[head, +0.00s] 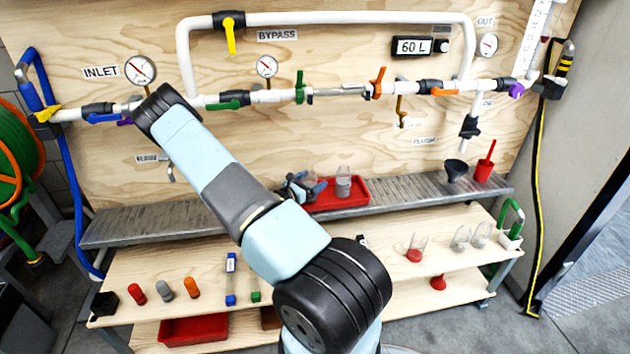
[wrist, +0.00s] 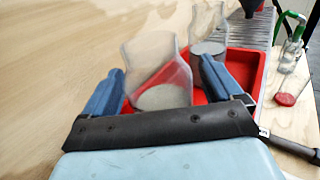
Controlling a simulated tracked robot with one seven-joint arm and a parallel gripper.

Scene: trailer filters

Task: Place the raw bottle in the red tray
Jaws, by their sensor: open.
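My gripper (head: 303,188) is low over the grey ledge at the left end of the red tray (head: 352,203). In the wrist view its blue fingers (wrist: 160,72) are apart, one on each side of a clear bottle (wrist: 153,60) with a pale bottom. This bottle is upright or slightly tilted; I cannot tell if its base rests on the tray (wrist: 257,72). A second clear bottle (wrist: 206,28) with greyish contents stands in the tray, partly behind the right finger; it also shows in the head view (head: 343,183). No label tells me which is the raw bottle.
A black funnel (head: 455,169) and a red container (head: 484,169) stand right on the ledge. Several clear bottles, including one with a red bottom (head: 416,250), stand on the shelf below. Pipes and valves line the wooden board above. Bare ledge lies right of the tray.

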